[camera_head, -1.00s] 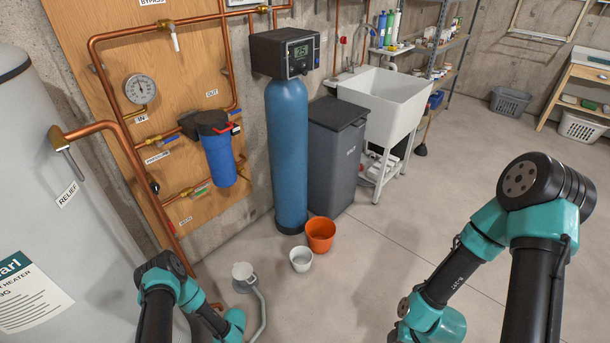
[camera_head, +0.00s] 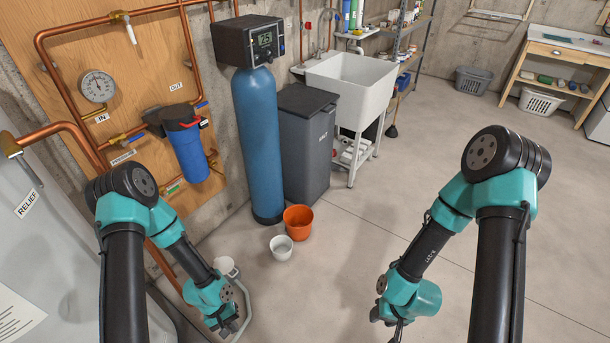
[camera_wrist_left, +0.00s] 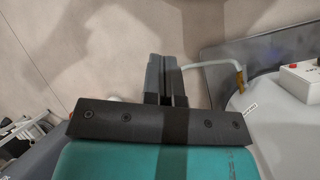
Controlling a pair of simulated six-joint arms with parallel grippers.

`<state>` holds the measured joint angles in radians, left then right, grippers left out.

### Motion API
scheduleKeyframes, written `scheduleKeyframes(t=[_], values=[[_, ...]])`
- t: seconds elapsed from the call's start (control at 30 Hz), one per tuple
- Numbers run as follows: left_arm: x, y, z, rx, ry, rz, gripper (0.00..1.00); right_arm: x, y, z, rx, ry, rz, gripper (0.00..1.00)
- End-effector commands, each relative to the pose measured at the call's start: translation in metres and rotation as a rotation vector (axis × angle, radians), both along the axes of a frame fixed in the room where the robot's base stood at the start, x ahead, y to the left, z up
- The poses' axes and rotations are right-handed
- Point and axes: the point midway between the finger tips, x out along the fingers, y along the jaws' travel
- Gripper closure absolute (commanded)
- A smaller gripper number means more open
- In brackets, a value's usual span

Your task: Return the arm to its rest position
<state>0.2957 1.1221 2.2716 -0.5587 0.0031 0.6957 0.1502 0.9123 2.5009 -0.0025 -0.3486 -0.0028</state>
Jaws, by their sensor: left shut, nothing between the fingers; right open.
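My left gripper (camera_wrist_left: 166,80) is shut and empty in the left wrist view, its two dark fingers together above the floor. In the head view my left arm comes in from the left and bends down, with its wrist low near the bottom edge, in front of the white capped pipe end (camera_head: 226,266). My right gripper (camera_head: 397,328) is open at the bottom edge of the head view, mostly cut off, over bare floor.
A white cup (camera_head: 281,247) and an orange bucket (camera_head: 298,222) stand on the floor before the blue tank (camera_head: 258,140). A grey bin (camera_head: 307,150) and a white sink (camera_head: 355,90) stand behind. A white water heater (camera_head: 40,240) is at left. Floor at right is clear.

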Motion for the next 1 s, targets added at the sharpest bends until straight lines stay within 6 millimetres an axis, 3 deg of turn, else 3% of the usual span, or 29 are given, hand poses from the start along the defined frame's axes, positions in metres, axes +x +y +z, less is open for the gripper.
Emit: scheduleKeyframes(t=[0.2,0.4,0.57,1.0], values=[[-0.001,-0.013,0.058,-0.015,-0.216,-0.066,1.00,0.000,0.000,0.000,0.000,0.000,0.000,0.57],[-0.007,-0.013,0.094,0.036,-0.367,-0.132,1.00,0.000,0.000,0.000,0.000,0.000,0.000,0.57],[-0.010,-0.011,0.104,0.059,-0.406,-0.157,1.00,0.000,0.000,0.000,0.000,0.000,0.000,0.57],[-0.010,-0.011,0.103,0.059,-0.406,-0.157,1.00,0.000,0.000,0.000,0.000,0.000,0.000,0.57]])
